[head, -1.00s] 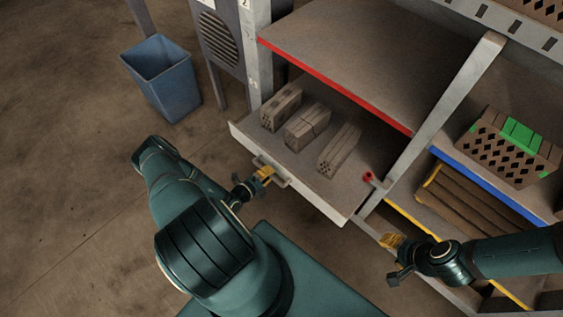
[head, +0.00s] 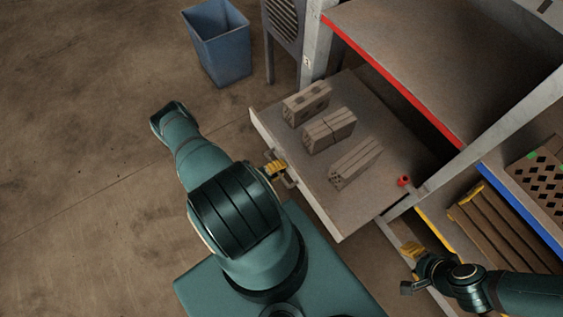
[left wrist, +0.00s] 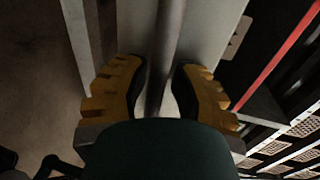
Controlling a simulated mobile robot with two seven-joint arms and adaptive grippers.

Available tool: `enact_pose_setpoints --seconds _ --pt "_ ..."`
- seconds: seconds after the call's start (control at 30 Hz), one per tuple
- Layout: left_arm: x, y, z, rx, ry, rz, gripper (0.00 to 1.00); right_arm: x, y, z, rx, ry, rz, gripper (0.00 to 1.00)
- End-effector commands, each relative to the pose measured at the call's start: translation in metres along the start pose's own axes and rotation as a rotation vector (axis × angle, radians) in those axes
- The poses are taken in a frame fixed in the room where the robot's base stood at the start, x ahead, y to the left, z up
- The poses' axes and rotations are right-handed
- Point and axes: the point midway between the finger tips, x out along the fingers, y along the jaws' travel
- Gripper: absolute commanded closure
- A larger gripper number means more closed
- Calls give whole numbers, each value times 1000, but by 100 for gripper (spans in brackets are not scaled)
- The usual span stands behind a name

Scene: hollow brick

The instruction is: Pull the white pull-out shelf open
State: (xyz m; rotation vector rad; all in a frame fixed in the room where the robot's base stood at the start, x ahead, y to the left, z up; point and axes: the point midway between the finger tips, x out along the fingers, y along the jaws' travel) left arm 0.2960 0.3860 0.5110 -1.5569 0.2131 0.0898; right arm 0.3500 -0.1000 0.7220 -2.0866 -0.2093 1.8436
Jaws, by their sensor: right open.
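The white pull-out shelf (head: 350,210) stands well out of the rack, below the red-edged level. Its front handle (head: 291,181) also shows as a grey bar in the left wrist view (left wrist: 168,40). My right gripper (head: 406,267) is open and empty, near the rack's lower right, away from the shelf.
Three grey hollow bricks (head: 328,130) lie on the shelf. A small red object (head: 403,181) is near its right edge. A blue bin (head: 220,45) stands on the floor at the back left. A slanted rack post (head: 480,150) is right of the shelf.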

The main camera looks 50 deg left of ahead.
Motion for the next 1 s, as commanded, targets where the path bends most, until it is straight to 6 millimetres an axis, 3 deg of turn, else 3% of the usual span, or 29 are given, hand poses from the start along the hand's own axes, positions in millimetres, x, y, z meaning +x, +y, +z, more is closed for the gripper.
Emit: enact_pose_setpoints --seconds 0.47,1.0 --pt "-8 1 0 0 -1 4 57 0 0 0 0 0 0 53" --pt "-104 1 1 -1 -2 3 57 0 0 0 0 0 0 53"
